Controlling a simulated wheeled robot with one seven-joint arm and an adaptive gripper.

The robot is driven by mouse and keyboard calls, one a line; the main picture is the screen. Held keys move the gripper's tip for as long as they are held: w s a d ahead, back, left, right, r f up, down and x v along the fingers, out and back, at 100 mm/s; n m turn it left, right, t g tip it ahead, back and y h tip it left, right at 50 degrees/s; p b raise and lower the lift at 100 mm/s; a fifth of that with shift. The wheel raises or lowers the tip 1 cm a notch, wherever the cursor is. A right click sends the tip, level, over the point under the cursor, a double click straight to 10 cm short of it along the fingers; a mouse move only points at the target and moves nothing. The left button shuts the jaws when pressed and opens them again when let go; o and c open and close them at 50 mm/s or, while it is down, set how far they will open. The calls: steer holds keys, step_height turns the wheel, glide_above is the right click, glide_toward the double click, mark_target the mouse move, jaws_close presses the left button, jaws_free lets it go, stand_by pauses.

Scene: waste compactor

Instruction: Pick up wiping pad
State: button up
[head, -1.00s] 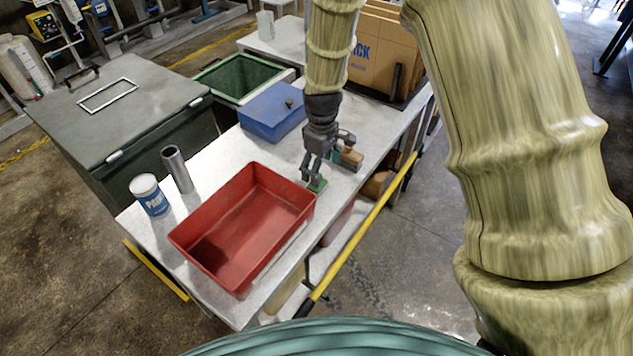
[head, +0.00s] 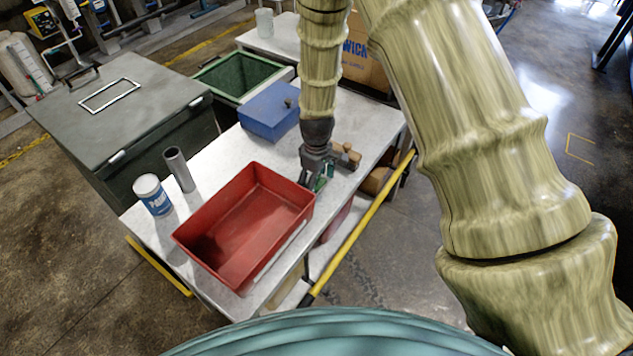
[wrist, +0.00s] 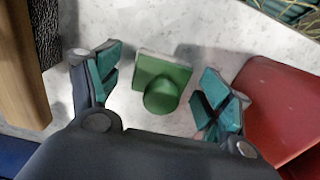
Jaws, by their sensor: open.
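The wiping pad appears to be the small green block with a round green knob and a pale underside (wrist: 163,80) in the wrist view. It lies on the grey-white table top. My gripper (wrist: 160,66) is open, with one teal-padded finger on each side of the pad and visible gaps between. In the head view my gripper (head: 322,180) points down at the table, just beyond the red tray's right corner. It largely hides the pad there.
The red tray (head: 204,208) is close beside my gripper; its wall (wrist: 285,95) shows at right in the wrist view. A wooden block with dark bristles (wrist: 22,70) lies at left. A blue box (head: 270,112), a metal cylinder (head: 179,169) and a white-blue can (head: 152,195) stand on the table.

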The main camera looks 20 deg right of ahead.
steer(key=c, duration=1.2)
